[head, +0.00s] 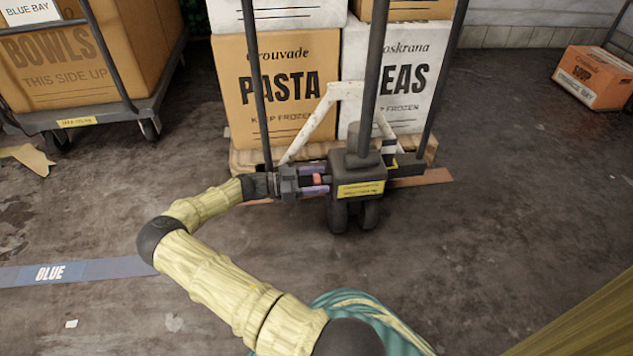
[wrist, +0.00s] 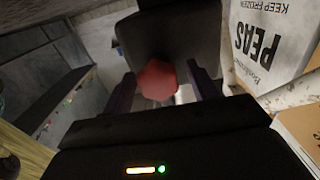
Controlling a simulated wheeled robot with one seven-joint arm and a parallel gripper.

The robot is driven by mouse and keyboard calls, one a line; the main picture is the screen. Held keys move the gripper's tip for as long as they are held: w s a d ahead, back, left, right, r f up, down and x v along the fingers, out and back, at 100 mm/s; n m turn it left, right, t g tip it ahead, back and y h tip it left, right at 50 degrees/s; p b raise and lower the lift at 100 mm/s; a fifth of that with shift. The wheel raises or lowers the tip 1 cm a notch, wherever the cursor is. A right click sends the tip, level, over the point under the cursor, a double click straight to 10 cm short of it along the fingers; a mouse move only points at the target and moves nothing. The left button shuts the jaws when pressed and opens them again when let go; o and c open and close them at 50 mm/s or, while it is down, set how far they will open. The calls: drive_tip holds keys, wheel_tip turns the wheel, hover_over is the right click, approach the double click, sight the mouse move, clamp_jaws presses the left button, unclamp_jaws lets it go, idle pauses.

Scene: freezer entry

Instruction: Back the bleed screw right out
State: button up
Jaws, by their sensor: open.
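The bleed screw has a red knob (head: 317,180) on the left side of the dark pump body (head: 352,200), which carries a yellow label. In the wrist view the red knob (wrist: 157,80) sits against the dark body (wrist: 165,35). My gripper (head: 314,180) is open, its purple fingers reaching to either side of the knob. In the wrist view the fingers of my gripper (wrist: 160,85) stand left and right of the knob, with a gap visible on each side. The screw's thread is hidden.
The pallet jack's pale frame (head: 335,110) and dark upright bars stand close behind the pump body. Stacked pasta (head: 280,120) and peas (head: 410,60) boxes rest on a pallet behind. A cart with a bowls box (head: 70,60) is at the left. Open floor lies in front.

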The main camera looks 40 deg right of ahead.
drive_tip(key=shift+c, duration=0.2)
drive_tip(key=c, duration=0.9)
drive_tip(key=shift+c, duration=0.3)
drive_tip(key=shift+r+n+p, duration=0.1)
drive_tip(key=shift+n+p, duration=0.2)
drive_tip(key=shift+p, duration=0.2)
